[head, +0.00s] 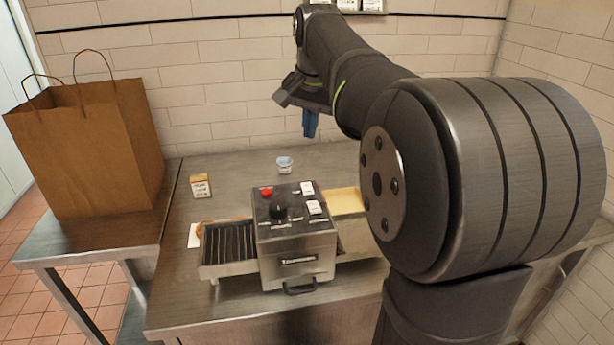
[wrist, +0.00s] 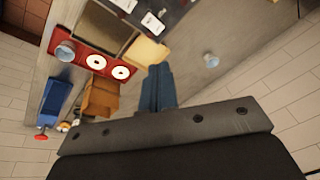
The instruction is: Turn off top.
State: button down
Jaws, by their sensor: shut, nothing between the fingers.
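A metal machine (head: 297,250) stands on the steel table. Its dark top panel carries a red button (head: 267,191), a black knob (head: 278,212) and two white rocker switches, a rear one (head: 307,187) and a front one (head: 315,207). In the wrist view the switches show at the top edge, one (wrist: 124,4) partly cut off and the other (wrist: 152,22) whole. The switches' exact tilt is too small to tell. My gripper (head: 310,124) hangs with blue fingers above and behind the machine, apart from the panel. Its fingers (wrist: 158,88) are together and empty.
A slatted rack (head: 229,243) extends left of the machine, a yellowish tray (head: 347,200) right. Behind are a small cup (head: 284,164) and a small box (head: 200,186). A paper bag (head: 90,145) stands on the left table. A red tray (wrist: 87,58) shows in the wrist view.

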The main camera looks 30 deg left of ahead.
aim_at(307, 189)
jog(key=n, duration=0.4)
jog(key=f+n, duration=0.1)
jog(key=n, duration=0.1)
jog(key=shift+s+d+f+n, duration=0.1)
jog(key=shift+s+d+n, duration=0.1)
jog(key=shift+s+n, duration=0.1)
jog(key=shift+w, duration=0.1)
jog(key=x, duration=1.4)
jog(key=shift+a+f, duration=0.1)
jog(key=shift+f, duration=0.1)
jog(key=shift+s+d, duration=0.55)
jog(key=shift+d, duration=0.1)
